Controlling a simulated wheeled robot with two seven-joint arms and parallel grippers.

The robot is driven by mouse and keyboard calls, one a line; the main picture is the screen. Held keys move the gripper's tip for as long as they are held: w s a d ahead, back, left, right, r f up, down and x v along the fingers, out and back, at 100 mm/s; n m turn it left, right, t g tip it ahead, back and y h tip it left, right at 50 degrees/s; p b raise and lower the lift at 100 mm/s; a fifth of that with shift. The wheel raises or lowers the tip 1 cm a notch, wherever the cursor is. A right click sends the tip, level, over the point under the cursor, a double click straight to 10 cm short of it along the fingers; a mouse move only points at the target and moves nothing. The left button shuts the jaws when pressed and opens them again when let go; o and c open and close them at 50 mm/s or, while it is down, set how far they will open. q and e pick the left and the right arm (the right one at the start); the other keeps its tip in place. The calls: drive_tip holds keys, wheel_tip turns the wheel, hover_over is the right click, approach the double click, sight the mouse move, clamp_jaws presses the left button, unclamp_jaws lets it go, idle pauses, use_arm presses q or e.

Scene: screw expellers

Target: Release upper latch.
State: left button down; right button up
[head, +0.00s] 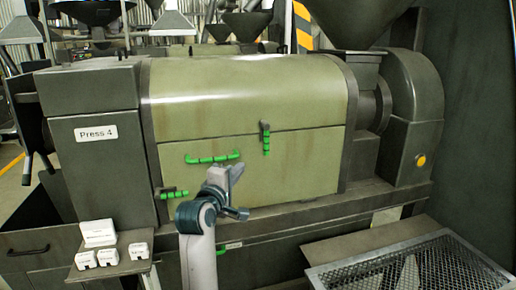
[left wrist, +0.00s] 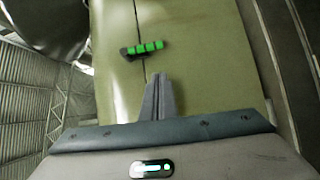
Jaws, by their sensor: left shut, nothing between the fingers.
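The upper latch (head: 265,138), a dark clasp with a green ribbed grip, sits upright across the seam between the press's upper cover (head: 240,90) and lower door (head: 300,165). In the left wrist view a green-gripped latch (left wrist: 146,48), apparently this one, lies across the seam ahead of the fingers. My left gripper (head: 236,170) is below and left of the latch in the head view. Its fingers (left wrist: 158,97) are shut together and empty, with a visible gap to the latch. My right gripper is not in view.
A lower green latch (head: 173,193) sits at the door's lower left. White boxes (head: 98,233) stand on a shelf at left. A mesh-topped bin (head: 410,270) is at lower right.

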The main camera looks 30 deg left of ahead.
use_arm(q)
drive_tip(key=shift+s+a+r+n, duration=0.1)
drive_tip(key=shift+s+r+n, duration=0.1)
drive_tip(key=shift+r, duration=0.25)
drive_tip(key=shift+s+a+r+n, duration=0.1)
drive_tip(key=shift+s+r, duration=0.05)
drive_tip(key=shift+r, duration=0.3)
drive_tip(key=shift+w, duration=0.15)
drive_tip(key=p, duration=0.5)
approach(265, 139)
drive_tip(key=w+a+f, duration=0.3)
drive_tip(key=w, duration=0.2)
drive_tip(key=shift+w+d+r, duration=0.1)
drive_tip(key=shift+w, duration=0.3)
